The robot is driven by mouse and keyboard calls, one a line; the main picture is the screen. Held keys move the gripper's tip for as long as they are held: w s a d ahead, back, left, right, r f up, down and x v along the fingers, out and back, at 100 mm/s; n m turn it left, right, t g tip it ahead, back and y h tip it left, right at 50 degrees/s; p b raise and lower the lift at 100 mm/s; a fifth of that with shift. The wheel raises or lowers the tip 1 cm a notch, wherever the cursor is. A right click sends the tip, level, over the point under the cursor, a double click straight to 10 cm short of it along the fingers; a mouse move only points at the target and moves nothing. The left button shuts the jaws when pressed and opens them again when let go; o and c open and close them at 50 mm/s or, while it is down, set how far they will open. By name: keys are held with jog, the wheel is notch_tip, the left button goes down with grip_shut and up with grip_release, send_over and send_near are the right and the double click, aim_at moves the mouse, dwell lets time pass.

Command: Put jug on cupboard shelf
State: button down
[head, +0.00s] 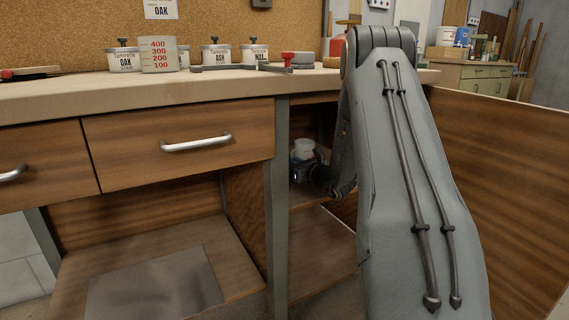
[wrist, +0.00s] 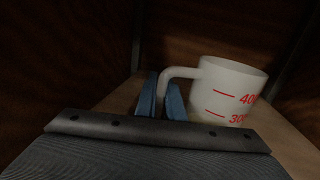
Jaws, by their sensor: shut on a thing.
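A white jug (wrist: 228,90) with red volume marks and a handle shows in the wrist view. My gripper (wrist: 160,98) has its blue fingers shut on the jug's handle. The jug looks upright over the pale wooden cupboard shelf (wrist: 287,130). Its base is hidden behind my gripper, so I cannot tell whether it touches the shelf. In the head view the white jug (head: 303,147) and my gripper (head: 304,172) are inside the open cupboard, in shadow and partly behind my arm. The shelf (head: 297,197) shows below them.
A similar marked jug (head: 158,56) stands on the workbench (head: 190,88) among several labelled tins. A drawer (head: 180,145) is shut left of the cupboard. The open cupboard door (head: 505,170) is at the right. Dark cupboard walls (wrist: 60,60) enclose my gripper.

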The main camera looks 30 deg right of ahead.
jog(key=shift+f, duration=0.1)
jog(key=c, duration=2.3)
grip_release()
jog(key=shift+f, duration=0.15)
jog(key=o, duration=0.4)
jog(key=shift+o, duration=0.2)
jog(key=shift+s+r, duration=0.15)
jog(key=shift+r, duration=0.1)
jog(key=p+v, duration=0.3)
jog(key=v, duration=0.8)
jog(key=shift+s+d+f+p, duration=0.1)
jog(key=shift+s+d+p, duration=0.05)
jog(key=shift+s+p, duration=0.2)
